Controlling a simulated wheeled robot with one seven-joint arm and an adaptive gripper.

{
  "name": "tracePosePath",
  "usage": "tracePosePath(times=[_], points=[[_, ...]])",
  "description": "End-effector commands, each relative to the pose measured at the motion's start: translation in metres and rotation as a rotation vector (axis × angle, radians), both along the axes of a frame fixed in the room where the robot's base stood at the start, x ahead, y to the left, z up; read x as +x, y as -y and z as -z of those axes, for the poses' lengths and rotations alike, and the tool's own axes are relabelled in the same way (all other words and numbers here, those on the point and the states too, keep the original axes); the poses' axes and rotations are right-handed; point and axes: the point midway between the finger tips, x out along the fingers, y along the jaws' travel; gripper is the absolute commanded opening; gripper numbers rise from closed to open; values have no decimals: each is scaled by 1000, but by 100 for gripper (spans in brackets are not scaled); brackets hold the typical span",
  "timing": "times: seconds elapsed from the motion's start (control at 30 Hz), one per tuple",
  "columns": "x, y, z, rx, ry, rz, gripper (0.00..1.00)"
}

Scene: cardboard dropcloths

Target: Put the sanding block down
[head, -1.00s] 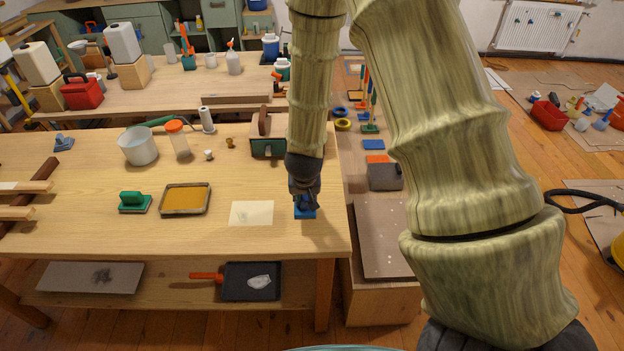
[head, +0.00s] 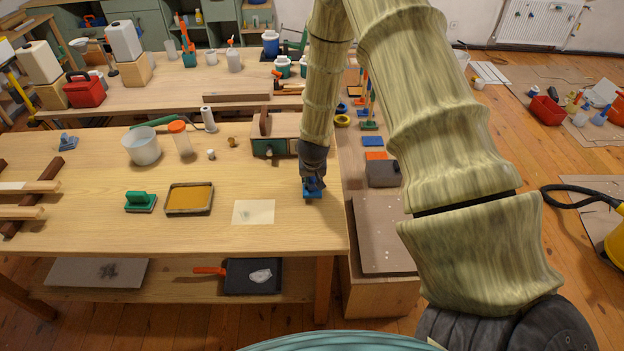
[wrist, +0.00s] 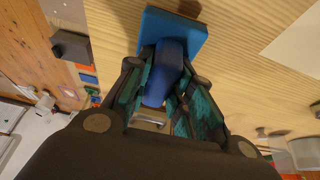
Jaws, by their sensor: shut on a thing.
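The blue sanding block (head: 312,194) is at the right end of the wooden workbench (head: 120,232), under my gripper (head: 313,181). In the wrist view the block shows a flat light-blue base (wrist: 172,32) and a darker blue handle (wrist: 162,75). My gripper (wrist: 160,95) is shut on the handle, with a teal-lined finger on each side. The base is close to the bench top; I cannot tell whether it touches.
A sheet of paper (head: 254,212) lies left of the block. Further left are a tray with a yellow-brown surface (head: 189,198) and a green-handled block (head: 140,202). A green-fronted wooden box (head: 272,147) stands behind. The bench's right edge is close by.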

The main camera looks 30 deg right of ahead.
Motion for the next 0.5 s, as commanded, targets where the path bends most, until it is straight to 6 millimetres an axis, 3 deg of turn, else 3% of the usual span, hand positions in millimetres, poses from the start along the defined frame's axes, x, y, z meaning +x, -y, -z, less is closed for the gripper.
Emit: tracePosePath(times=[0.2,0.5], points=[[0,0,14,0,0,0,0],[0,0,16,-1,1,0,0]])
